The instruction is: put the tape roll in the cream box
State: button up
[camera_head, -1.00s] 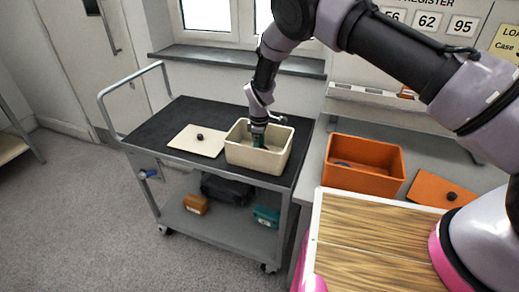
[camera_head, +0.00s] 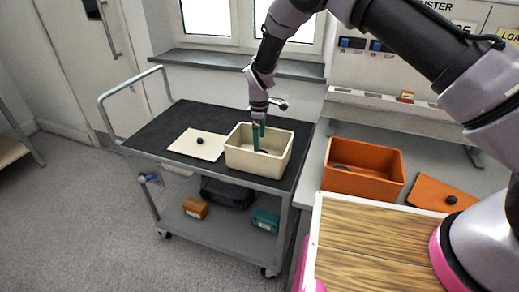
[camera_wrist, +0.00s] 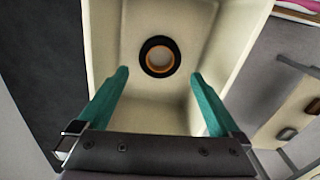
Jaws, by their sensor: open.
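The cream box (camera_head: 255,162) stands open on the black top of the cart, and its walls fill much of the wrist view (camera_wrist: 110,45). The tape roll (camera_wrist: 160,57), a dark ring with an orange inner edge, lies flat on the floor of the cream box in the wrist view. In the head view something dark inside the box is too small to make out. My gripper (camera_head: 258,137) has green fingers and points down over the box. In the wrist view its fingers (camera_wrist: 158,100) are spread wide with nothing between them, apart from the roll.
A cream lid (camera_head: 197,145) with a dark knob lies left of the box on the cart (camera_head: 170,125). An orange box (camera_head: 363,167) and its orange lid (camera_head: 440,195) are on the bench to the right. Small boxes sit on the cart's lower shelf.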

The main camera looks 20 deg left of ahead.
notch_tip(320, 180, up, 5)
dwell(0.3)
jog(key=w+d+r+m+t+y, duration=0.15)
jog(key=d+r+m, duration=0.35)
jog(key=d+r, duration=0.9)
jog(key=w+d+r+m+t+y, duration=0.15)
jog(key=d+r+m, duration=0.65)
jog(key=r, duration=0.9)
jog(key=s+d+r+m+t, duration=0.1)
jog(key=s+d+r+m, duration=0.1)
jog(key=s+d+r, duration=0.45)
jog(key=s+d+r+m+t, duration=0.1)
jog(key=s+d+r+m, duration=0.15)
jog(key=d, duration=0.75)
jog(key=s+d+r+m+t+h, duration=0.1)
jog(key=s+d+m, duration=0.4)
jog(key=s, duration=0.7)
jog(key=shift+s+d+r+t, duration=0.15)
jog(key=shift+s+d+t, duration=0.35)
jog(key=shift+d, duration=0.75)
jog(key=shift+w, duration=0.15)
